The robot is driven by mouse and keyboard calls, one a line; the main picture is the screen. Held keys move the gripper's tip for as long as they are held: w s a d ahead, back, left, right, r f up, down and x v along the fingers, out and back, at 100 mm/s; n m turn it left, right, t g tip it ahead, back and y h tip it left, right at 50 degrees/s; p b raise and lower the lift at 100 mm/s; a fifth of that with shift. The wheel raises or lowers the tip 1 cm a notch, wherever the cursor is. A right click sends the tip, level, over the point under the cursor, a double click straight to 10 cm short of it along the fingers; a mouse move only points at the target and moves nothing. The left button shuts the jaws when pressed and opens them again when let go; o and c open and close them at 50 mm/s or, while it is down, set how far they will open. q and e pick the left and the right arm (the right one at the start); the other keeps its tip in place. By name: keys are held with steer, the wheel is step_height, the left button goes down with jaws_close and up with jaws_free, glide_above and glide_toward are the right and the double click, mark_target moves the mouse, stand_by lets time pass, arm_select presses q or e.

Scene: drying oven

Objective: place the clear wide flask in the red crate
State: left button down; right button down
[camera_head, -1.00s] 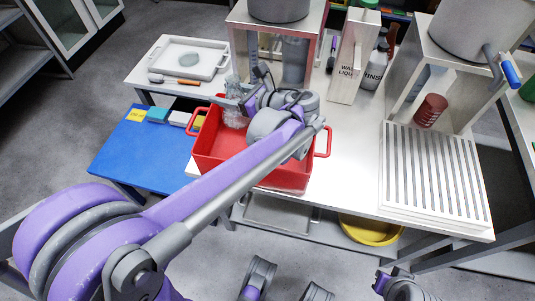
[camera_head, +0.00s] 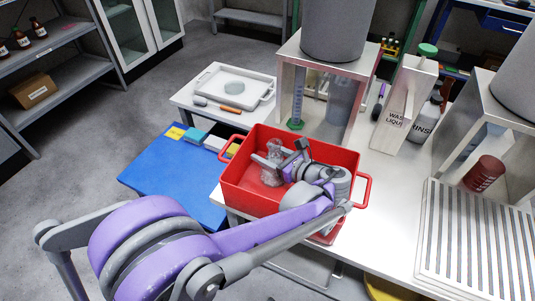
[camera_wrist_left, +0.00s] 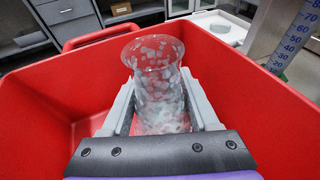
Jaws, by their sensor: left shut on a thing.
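The clear wide flask (camera_head: 272,158) is between the fingers of my left gripper (camera_head: 273,170), inside the walls of the red crate (camera_head: 250,200). In the left wrist view the flask (camera_wrist_left: 158,85) is clear with pale speckles and a flared mouth, and the gripper (camera_wrist_left: 160,110) is shut on it. The red crate (camera_wrist_left: 270,110) surrounds both there. Whether the flask touches the crate floor cannot be told. My right gripper does not show in these views.
A white tray (camera_head: 262,95) with a dish stands on the side table behind. A blue mat (camera_head: 160,170) lies left of the crate. A metal stand (camera_head: 290,65) rises close behind, and a waste liquid box (camera_head: 410,95) and slotted rack (camera_head: 470,240) are to the right.

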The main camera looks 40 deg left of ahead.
arm_select(q)
steer(key=shift+f, duration=0.1)
steer(key=shift+c, duration=0.7)
jaws_free()
steer(key=shift+d+r, duration=0.2)
steer(key=shift+r, duration=0.1)
steer(key=p+v, duration=0.2)
steer(key=v, duration=0.9)
steer(key=shift+d, duration=0.3)
steer(key=shift+s+r, duration=0.1)
